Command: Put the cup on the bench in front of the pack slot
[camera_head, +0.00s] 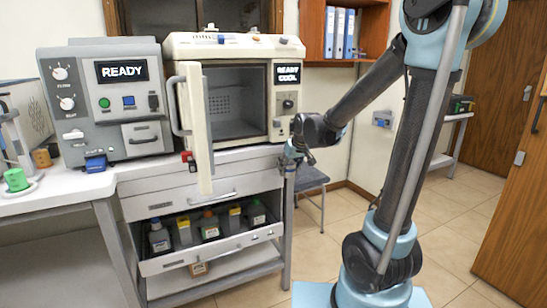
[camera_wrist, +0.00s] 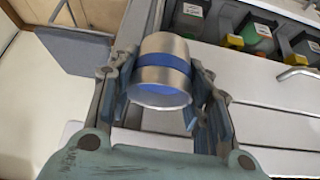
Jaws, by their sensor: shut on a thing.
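My gripper (camera_wrist: 166,85) is shut on a silver metal cup (camera_wrist: 166,50) with a blue band, with one finger on each side of it in the wrist view. The cup looks tilted in that view. In the head view my gripper (camera_head: 295,152) is at the right front corner of the bench (camera_head: 75,188), beside the oven; the cup cannot be made out there. The grey machine (camera_head: 105,75) reading READY stands on the bench at left, with a small blue block (camera_head: 95,164) at its front. I cannot tell which opening is the pack slot.
The oven (camera_head: 236,90) reads READY COOL, and its door (camera_head: 196,125) stands open toward the front. Below, an open drawer (camera_head: 210,250) holds several bottles. A green-capped cup (camera_head: 16,180) is at far left. A stool (camera_head: 311,178) stands right of the bench.

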